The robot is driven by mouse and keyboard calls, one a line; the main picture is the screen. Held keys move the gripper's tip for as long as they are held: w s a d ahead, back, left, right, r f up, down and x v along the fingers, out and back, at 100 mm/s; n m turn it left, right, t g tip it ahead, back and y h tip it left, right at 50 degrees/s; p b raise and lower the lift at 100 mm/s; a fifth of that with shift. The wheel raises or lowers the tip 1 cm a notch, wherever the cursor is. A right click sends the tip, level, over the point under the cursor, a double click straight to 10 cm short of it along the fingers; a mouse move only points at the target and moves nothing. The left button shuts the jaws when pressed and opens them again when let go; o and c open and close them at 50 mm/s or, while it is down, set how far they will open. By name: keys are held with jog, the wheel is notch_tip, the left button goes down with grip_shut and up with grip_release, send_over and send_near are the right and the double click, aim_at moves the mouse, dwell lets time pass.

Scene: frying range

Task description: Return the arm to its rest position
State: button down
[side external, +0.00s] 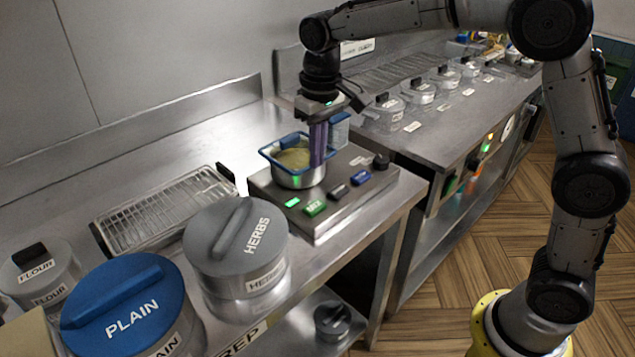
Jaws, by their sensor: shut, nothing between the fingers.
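My gripper (318,157) points straight down at the right side of a metal pot with a blue rim (300,180). Its long purple-grey fingers are together, and their tips are at or inside the pot's right rim; I cannot tell whether they touch it. The pot holds something yellowish and sits on a metal control unit (335,208) with several coloured buttons. My arm bends up and over the far counter from its yellow base at the lower right.
Lidded tins marked PLAIN (130,310) and HERBS (238,250) stand at the front left. A wire rack (165,212) lies behind them. A clear blue-edged container (339,130) is close behind my gripper. Several lidded pots (420,92) line the right counter.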

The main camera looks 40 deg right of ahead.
jog(key=s+d+r+t, duration=0.3)
jog(key=s+d+r, duration=0.2)
jog(key=s+r, duration=0.65)
jog(key=s+d+f+t, duration=0.1)
jog(key=s+f, duration=0.3)
jog(key=s, duration=0.3)
jog(key=s+d+f+t, duration=0.1)
jog(key=s+f, duration=0.4)
jog(key=s, duration=0.3)
jog(key=shift+s+d+f, duration=0.25)
jog(key=shift+f, duration=0.05)
